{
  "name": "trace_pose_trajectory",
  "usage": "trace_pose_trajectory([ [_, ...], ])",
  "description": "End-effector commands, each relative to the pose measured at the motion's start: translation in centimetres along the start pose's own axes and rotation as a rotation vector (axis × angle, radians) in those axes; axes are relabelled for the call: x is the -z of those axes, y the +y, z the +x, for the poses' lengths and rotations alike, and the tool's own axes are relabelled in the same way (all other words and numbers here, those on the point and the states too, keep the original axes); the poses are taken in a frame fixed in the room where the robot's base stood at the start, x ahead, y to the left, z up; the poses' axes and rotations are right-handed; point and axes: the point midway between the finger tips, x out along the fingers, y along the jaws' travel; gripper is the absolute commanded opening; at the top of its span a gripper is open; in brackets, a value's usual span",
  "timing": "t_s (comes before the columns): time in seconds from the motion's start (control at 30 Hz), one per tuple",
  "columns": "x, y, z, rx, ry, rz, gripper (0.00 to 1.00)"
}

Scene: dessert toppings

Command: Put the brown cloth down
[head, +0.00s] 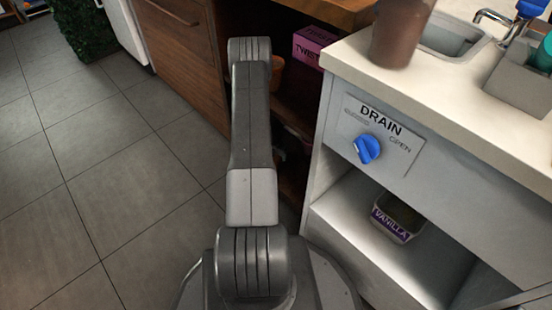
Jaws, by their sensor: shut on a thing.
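I cannot make out the brown cloth in the head view. My arm rises through the middle of the picture and bends away from me over the open cabinet. My gripper is not visible; the arm hides part of the space behind it. Whether anything hangs from the gripper cannot be seen.
A pale counter (347,62) on the right has a sink (447,36), a brown cylindrical thing (398,35) and a blue drain knob (367,149). A vanilla tub (396,219) sits on its lower shelf. A pink box (313,44) is in the dark cabinet. Tiled floor (110,170) lies clear at left.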

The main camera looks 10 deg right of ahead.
Motion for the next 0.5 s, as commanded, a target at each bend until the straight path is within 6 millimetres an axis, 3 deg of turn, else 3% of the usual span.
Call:
trace_pose_trajectory([
  [0.03,0.5,0.0,1.5,0.0,0.002,-0.001,0.17],
  [0.2,0.9,0.1,3.2,0.0,0.001,-0.003,0.17],
  [0.5,0.9,0.1,3.0,0.0,0.001,-0.001,0.17],
])
